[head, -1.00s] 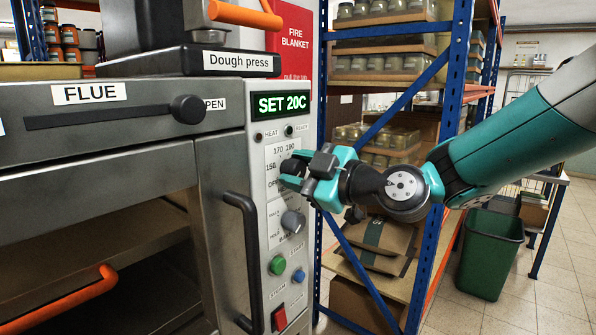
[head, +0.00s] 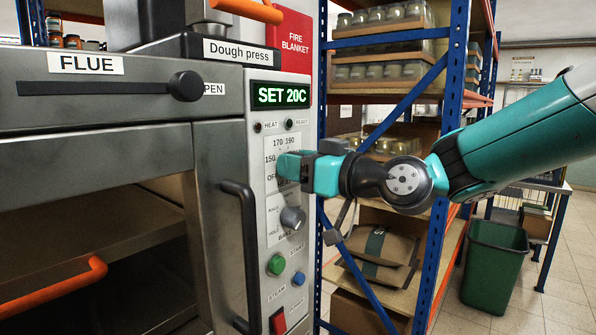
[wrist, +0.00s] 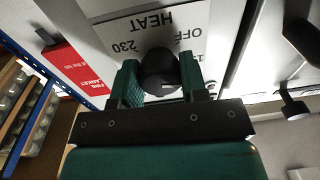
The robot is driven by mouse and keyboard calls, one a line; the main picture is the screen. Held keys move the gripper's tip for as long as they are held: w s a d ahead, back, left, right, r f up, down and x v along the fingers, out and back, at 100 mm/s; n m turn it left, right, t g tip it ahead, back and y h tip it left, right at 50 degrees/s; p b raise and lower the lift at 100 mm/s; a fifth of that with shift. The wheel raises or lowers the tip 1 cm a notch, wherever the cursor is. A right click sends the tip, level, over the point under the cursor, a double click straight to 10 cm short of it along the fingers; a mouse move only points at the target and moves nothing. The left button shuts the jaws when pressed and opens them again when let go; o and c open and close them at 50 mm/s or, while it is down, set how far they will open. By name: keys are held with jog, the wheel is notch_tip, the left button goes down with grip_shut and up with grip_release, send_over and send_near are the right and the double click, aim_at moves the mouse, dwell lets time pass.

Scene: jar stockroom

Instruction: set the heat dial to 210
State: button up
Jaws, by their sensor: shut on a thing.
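The heat dial (wrist: 160,72) is a dark round knob on the oven's control panel (head: 297,252). In the wrist view it sits between the two green fingers of my gripper (wrist: 160,80), which is shut on it. The scale upside down around it shows HEAT, OFF and 230. In the head view my gripper (head: 290,166) covers the dial, with 150, 170 and 190 readable beside it. The 210 mark is hidden. The green display (head: 281,96) reads SET 20C.
Below the dial are a grey knob (head: 293,218), a green button (head: 277,265), a blue button (head: 299,278) and a red switch (head: 279,321). A dark oven handle (head: 243,255) stands out at left. A blue-framed shelf (head: 455,120) with jars is close on the right.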

jog(key=m, duration=0.4)
jog(key=shift+m, duration=0.4)
jog(key=m+p, duration=0.1)
jog(key=m, duration=0.2)
jog(key=shift+m+t, duration=0.3)
jog(key=shift+m, duration=0.1)
jog(key=m+p, duration=0.2)
jog(key=m, duration=0.2)
jog(key=shift+r+m+h, duration=0.1)
jog(key=shift+m+h, duration=0.2)
jog(key=shift+m, duration=0.1)
jog(key=m+p, duration=0.2)
jog(key=m, duration=0.1)
jog(key=shift+m+p, duration=0.3)
jog(key=shift+m, duration=0.1)
jog(key=m+p, duration=0.3)
jog(key=m, duration=0.1)
jog(key=shift+r+m+p, duration=0.1)
jog(key=shift+m+p, duration=0.2)
jog(key=shift+p, duration=0.1)
jog(key=m+p, duration=0.3)
jog(key=shift+m+t+p, duration=0.3)
jog(key=shift+m, duration=0.1)
jog(key=m+p, duration=0.3)
jog(key=shift+h, duration=0.3)
jog(key=shift+m+p, duration=1.2)
jog(key=shift+m, duration=0.2)
jog(key=shift+f+m, duration=0.2)
jog(key=shift+m, duration=0.1)
